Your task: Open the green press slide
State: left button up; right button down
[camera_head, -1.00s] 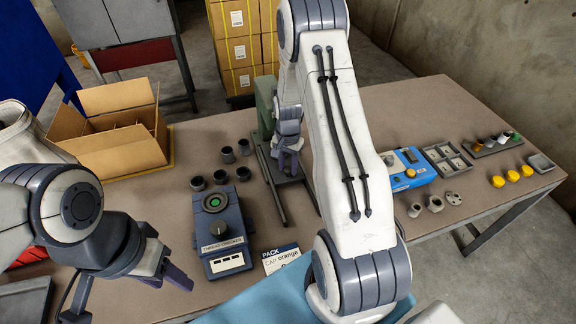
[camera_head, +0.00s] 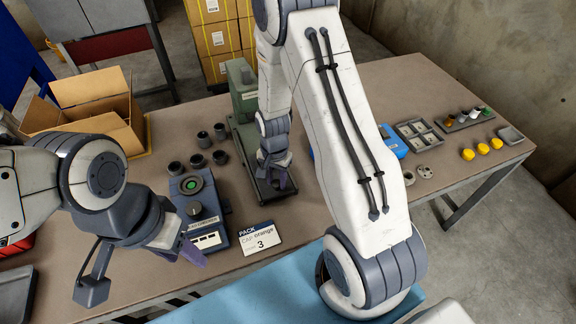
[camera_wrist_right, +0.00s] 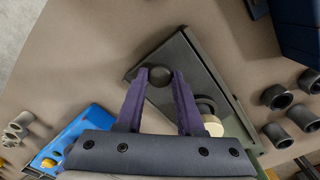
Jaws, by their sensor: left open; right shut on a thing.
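The green press (camera_head: 241,88) stands on the table behind my right forearm, with its dark base (camera_head: 248,158) running toward the table's front. My right gripper (camera_head: 277,180) is low over the front part of this base. In the right wrist view, its two purple fingers (camera_wrist_right: 163,80) are on either side of a round dark knob (camera_wrist_right: 161,75) on the base and close on it. A pale round piece (camera_wrist_right: 212,126) lies beside the right finger there. My left gripper (camera_head: 188,252) is open and empty, in front of the thread checker. My right arm hides part of the press.
The blue thread checker (camera_head: 205,238) and several dark caps (camera_head: 196,160) stand left of the press. A card (camera_head: 259,238) lies at the front edge. A cardboard box (camera_head: 88,92) is at left; a blue device (camera_head: 393,143), trays and yellow caps (camera_head: 482,148) are at right.

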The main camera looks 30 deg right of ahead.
jog(key=shift+s+a, duration=0.1)
jog(key=shift+s, duration=0.25)
jog(key=c, duration=0.5)
grip_release()
notch_tip(320, 180, up, 10)
jog(key=shift+r, duration=0.25)
